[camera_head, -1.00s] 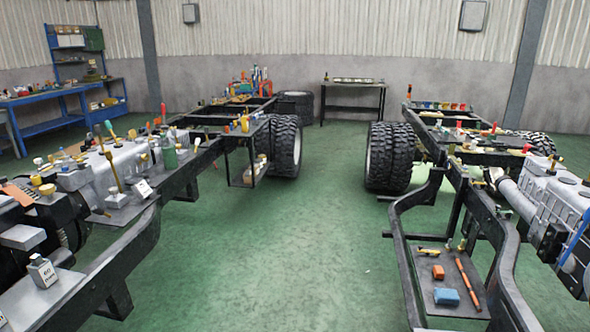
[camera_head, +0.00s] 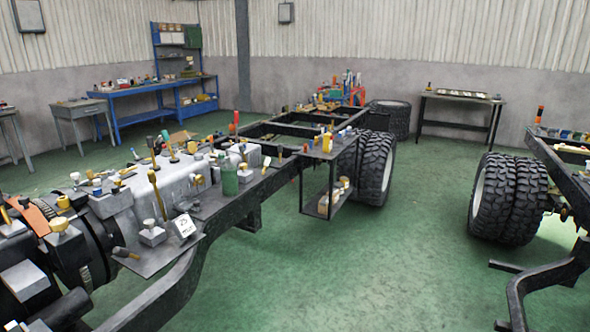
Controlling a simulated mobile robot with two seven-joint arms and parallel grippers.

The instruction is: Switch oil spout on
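Neither of my grippers is in view. No oil spout can be told for certain among the many small fittings. On the left, a grey engine and gearbox (camera_head: 172,182) sits in a black chassis frame, with several small brass, yellow and black pieces on top. A tall brass-coloured piece (camera_head: 157,192) stands on a dark plate (camera_head: 160,258) beside the engine. A green bottle (camera_head: 229,178) stands farther along the frame. A white labelled block (camera_head: 184,226) lies tilted on the plate.
A second chassis (camera_head: 545,290) with large tyres (camera_head: 508,195) stands at the right. Green floor (camera_head: 400,240) between the two frames is clear. A blue workbench (camera_head: 140,90) and a dark table (camera_head: 460,105) stand along the back wall.

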